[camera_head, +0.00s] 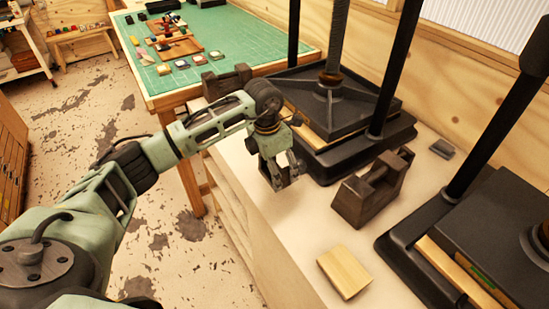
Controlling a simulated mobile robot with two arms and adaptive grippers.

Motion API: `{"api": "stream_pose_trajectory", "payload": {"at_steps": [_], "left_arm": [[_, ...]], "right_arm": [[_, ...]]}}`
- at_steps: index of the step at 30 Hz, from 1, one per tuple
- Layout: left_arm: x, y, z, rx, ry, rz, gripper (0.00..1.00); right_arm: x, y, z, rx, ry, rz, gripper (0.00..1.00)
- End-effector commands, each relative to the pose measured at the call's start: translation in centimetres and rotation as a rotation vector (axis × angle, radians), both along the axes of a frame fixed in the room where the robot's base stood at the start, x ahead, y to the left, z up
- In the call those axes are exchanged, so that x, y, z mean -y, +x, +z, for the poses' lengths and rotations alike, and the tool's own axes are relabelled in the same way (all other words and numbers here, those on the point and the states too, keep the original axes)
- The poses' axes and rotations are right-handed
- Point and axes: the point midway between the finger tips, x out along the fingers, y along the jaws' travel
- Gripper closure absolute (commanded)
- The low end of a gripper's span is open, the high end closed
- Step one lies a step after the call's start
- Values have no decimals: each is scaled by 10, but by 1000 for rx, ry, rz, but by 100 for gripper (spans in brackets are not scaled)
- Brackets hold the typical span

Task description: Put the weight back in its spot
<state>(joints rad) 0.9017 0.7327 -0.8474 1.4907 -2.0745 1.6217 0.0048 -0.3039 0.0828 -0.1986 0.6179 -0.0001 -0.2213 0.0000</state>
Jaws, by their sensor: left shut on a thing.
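My left gripper (279,178) points down over the pale bench top, in front of the left black press. It is shut on a small dark grey thing, which I take to be the weight (283,175). The fingers hide most of it, and I cannot tell whether it touches the bench. A small flat grey block (442,148) lies on the bench at the right, by the wooden wall. I cannot make out a marked spot for the weight. My right gripper is not in view.
The left press (340,97) and right press (490,215) stand on the pale bench (285,235). Dark cradle-like stands (372,188) (227,81) and a light wooden block (344,271) are nearby. A table with a green mat (263,37) is behind. The bench's front left is clear.

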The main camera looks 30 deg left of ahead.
Motion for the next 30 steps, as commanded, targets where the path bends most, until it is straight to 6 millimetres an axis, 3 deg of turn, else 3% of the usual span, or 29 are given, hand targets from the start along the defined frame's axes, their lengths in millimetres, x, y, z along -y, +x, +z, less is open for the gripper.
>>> {"api": "stream_pose_trajectory", "payload": {"at_steps": [5,14,25,26,30], "left_arm": [[1,2,-6,6,-4,0,85],[0,1,-38,5,-2,0,85],[0,2,-43,7,-2,-1,85],[0,0,-45,1,1,-1,20],[0,0,-45,0,0,-1,8]], "right_arm": [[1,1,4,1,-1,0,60],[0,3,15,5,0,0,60],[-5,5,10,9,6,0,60],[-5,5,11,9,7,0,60],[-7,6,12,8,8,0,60]]}}
